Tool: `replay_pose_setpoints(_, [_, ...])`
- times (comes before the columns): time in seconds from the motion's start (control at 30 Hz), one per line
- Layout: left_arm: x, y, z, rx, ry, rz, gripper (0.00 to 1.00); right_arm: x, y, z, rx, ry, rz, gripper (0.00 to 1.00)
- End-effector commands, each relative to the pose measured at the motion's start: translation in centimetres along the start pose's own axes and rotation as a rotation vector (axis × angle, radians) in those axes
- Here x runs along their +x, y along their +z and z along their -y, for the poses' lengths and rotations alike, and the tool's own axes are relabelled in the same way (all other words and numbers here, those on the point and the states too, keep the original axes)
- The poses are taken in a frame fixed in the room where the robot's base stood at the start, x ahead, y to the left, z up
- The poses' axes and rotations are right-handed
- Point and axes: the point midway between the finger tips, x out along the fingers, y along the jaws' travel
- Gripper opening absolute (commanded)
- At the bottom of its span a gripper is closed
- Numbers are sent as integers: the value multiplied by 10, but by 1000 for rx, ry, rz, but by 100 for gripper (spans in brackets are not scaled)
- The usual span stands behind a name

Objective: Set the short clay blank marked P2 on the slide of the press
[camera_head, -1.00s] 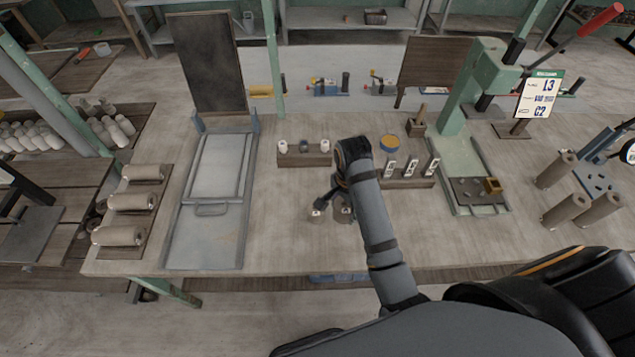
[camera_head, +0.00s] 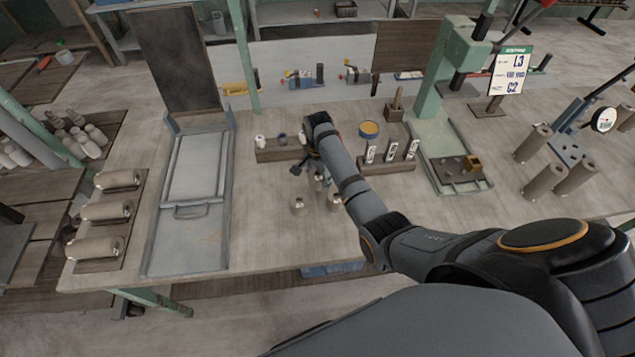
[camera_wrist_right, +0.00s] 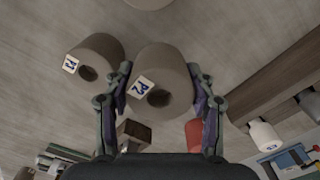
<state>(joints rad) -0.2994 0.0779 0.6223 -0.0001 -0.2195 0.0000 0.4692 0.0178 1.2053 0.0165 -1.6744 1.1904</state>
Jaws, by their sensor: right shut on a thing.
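In the wrist view, my right gripper (camera_wrist_right: 160,72) is shut on the short clay blank marked P2 (camera_wrist_right: 172,65), a grey-brown hollow cylinder with a white label. A similar blank marked P1 (camera_wrist_right: 100,50) stands beside it, outside the fingers. In the head view my right gripper (camera_head: 303,166) is over the middle of the bench, near the small blanks; my own arm partly hides the held blank. The green press (camera_head: 437,75) stands at the right, with a dark plate (camera_head: 448,174) on its green base. My left gripper is not in view.
A wooden block with small bottles (camera_head: 270,155) is just behind the gripper. A grey metal tray (camera_head: 190,215) is at left. Tall clay cylinders (camera_head: 545,180) stand at far right.

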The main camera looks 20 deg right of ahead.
Motion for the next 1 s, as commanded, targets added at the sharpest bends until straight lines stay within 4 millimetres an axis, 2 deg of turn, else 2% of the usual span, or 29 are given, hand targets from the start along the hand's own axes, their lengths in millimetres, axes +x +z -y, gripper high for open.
replay_pose_setpoints(0.2, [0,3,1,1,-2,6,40,4,-3,4,0,-1,-1,14])
replay_pose_setpoints(0.43, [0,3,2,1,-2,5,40,35,-3,5,0,0,0,14])
replay_pose_setpoints(0.77, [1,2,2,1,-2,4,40,40,-3,5,0,-1,-1,14])
replay_pose_setpoints(0.8, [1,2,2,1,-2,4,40,40,-3,4,0,0,-1,58])
replay_pose_setpoints(0.87, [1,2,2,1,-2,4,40,40,-3,4,0,0,-1,65])
replay_pose_setpoints(1.0, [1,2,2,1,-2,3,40,40,-3,4,0,0,0,65])
